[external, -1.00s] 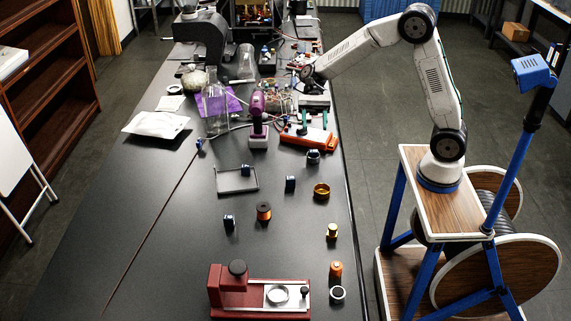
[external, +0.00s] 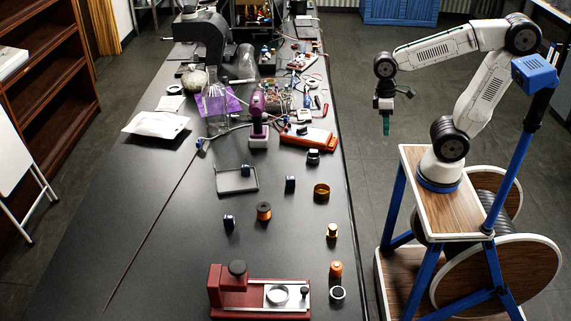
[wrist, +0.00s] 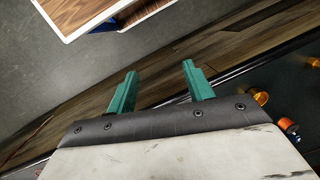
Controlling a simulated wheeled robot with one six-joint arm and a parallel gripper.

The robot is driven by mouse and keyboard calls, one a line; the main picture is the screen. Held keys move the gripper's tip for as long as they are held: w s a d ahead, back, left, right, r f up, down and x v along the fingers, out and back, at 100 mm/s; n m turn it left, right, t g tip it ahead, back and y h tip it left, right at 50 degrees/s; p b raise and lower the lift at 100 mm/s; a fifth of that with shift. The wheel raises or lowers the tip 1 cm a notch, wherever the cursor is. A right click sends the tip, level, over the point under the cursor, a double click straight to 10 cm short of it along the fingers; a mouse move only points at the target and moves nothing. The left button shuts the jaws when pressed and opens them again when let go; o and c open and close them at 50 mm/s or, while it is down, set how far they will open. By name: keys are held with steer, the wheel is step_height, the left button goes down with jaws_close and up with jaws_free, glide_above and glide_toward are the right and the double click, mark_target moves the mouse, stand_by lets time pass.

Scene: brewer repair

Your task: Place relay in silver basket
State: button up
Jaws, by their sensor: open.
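My gripper (external: 386,124) hangs over the floor to the right of the table's edge, fingers pointing down. In the wrist view its two green fingers (wrist: 157,82) are apart with nothing between them. A silver-rimmed round basket (external: 338,294) sits at the front right, beside the red machine. A darker silver-looking round piece (external: 313,157) sits further back. I cannot tell which is the named basket.
The red machine (external: 230,295) is at the front. Glassware, a purple drill and wiring crowd the back.

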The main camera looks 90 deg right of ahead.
steer(key=s+a+r+n+t+h, duration=0.1)
steer(key=s+r+n+t, duration=0.1)
steer(key=s, duration=0.3)
steer(key=shift+r+n+t+h, duration=0.3)
steer(key=shift+r+t, duration=0.1)
steer(key=shift+t, duration=0.1)
